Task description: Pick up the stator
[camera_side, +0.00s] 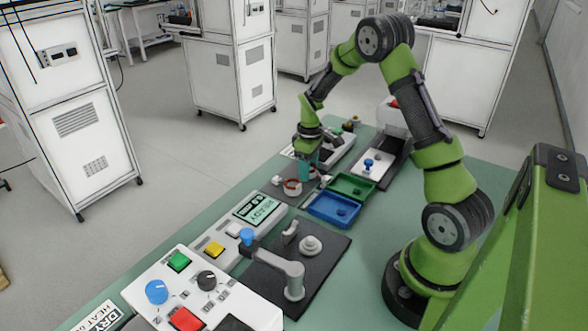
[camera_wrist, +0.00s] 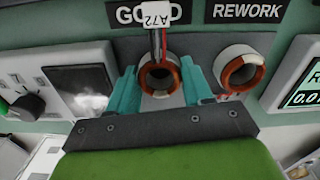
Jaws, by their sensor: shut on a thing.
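The stator (camera_wrist: 145,84), a white ring with a copper-orange winding, stands between my gripper's teal fingers in the wrist view. My gripper (camera_wrist: 162,88) is shut on it. Red and dark wires and a white tag (camera_wrist: 153,15) marked A72 show at its far side. A second stator (camera_wrist: 254,74) sits just right of the right finger; it also shows in the side view (camera_side: 292,188). In the side view my gripper (camera_side: 304,172) points down over the dark plate, and the held stator is mostly hidden. I cannot tell whether it is clear of the plate.
A blue tray (camera_side: 335,221) and a green tray (camera_side: 368,193) lie beside the gripper. A tester with a display (camera_side: 262,208) and a button panel (camera_side: 165,318) stand nearer the camera. A grey lever fixture (camera_side: 290,270) is near them. GOOD and REWORK labels (camera_wrist: 248,11) lie beyond the stators.

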